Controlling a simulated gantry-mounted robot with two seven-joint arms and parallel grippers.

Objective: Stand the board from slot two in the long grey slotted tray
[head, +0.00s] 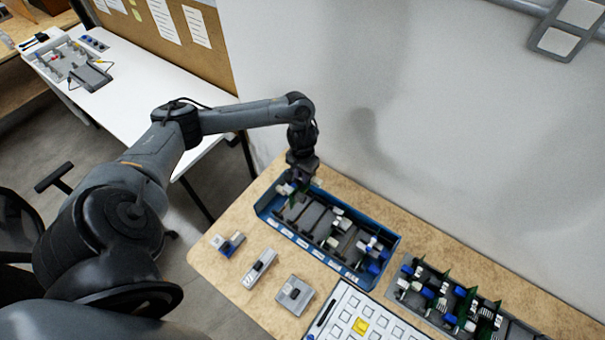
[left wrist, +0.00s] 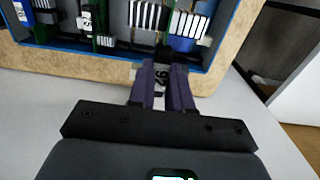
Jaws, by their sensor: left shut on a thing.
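The blue slotted tray (head: 375,287) stands on the wooden table, with boards carrying white and blue connectors in some of its slots. My left gripper (head: 294,182) points down at the tray's far left end. It is shut on a board (head: 284,189), of which only a small part shows beside the fingers. In the left wrist view the fingers (left wrist: 168,72) meet at the tray's rim (left wrist: 218,62); the board's gripped edge is mostly hidden. I cannot tell whether the board is still seated in its slot. The long grey slotted tray (head: 397,294) at the lower right holds several green boards upright.
Small grey modules (head: 260,268) lie along the table's front left. A white keypad panel (head: 345,318) lies in front of the blue tray. The wall (head: 450,150) rises close behind the table. A white side table (head: 120,85) stands further left.

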